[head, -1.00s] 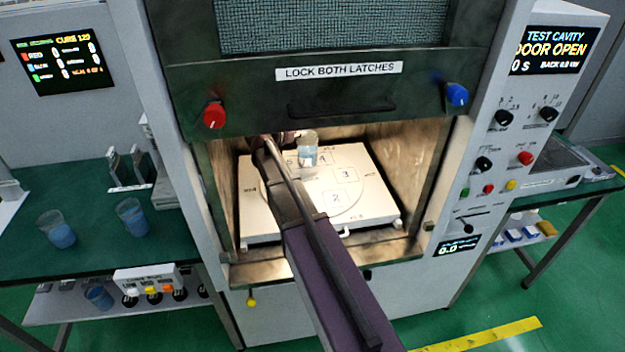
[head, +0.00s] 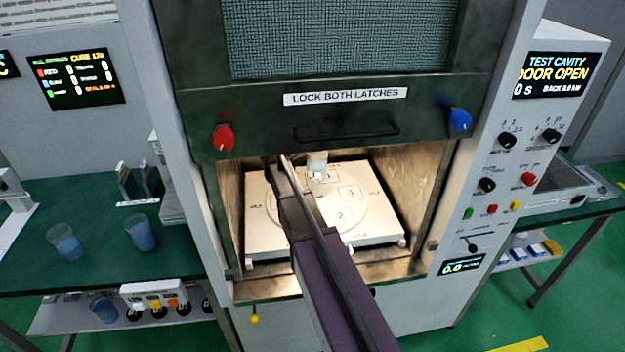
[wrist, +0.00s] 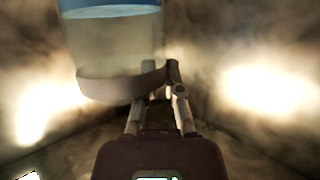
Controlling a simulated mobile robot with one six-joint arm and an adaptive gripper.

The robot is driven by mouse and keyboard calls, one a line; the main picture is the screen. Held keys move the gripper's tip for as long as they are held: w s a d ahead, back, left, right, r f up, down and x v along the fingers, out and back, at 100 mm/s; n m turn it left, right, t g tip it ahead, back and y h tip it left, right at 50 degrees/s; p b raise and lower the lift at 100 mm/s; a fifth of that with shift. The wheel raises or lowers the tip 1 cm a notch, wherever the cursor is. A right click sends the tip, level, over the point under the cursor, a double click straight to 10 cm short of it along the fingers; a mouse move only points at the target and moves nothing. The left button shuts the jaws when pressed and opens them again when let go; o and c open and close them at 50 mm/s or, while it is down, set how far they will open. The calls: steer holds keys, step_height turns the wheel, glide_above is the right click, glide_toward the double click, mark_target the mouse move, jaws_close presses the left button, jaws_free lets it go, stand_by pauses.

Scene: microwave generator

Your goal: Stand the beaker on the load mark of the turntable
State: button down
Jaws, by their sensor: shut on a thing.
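The beaker (head: 317,165) holds blue liquid and is inside the cavity, over the back part of the round turntable (head: 318,219). Marks 2 and 3 on the turntable show clear in front and to the right of it; the mark under or behind it is hidden. My gripper (wrist: 155,76) is shut on the beaker (wrist: 115,42), which fills the upper left of the wrist view. I cannot tell whether the beaker's base touches the turntable.
The raised door (head: 340,128) hangs low over the cavity opening, close above my arm. The cavity's side walls (head: 428,190) stand on both sides. Two more beakers with blue liquid (head: 66,242) (head: 141,233) stand on the green bench at the left.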

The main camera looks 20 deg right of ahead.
mark_target(309, 169)
steer(key=shift+f+b, duration=2.5)
steer(key=shift+f, duration=0.25)
steer(key=shift+f, duration=0.1)
steer(key=shift+f+b, duration=1.75)
steer(key=shift+b, duration=0.1)
steer(key=shift+f, duration=0.2)
steer(key=c, duration=0.8)
jaws_free()
steer(key=shift+r, duration=0.1)
steer(key=shift+o, duration=0.2)
steer(key=shift+r, duration=0.15)
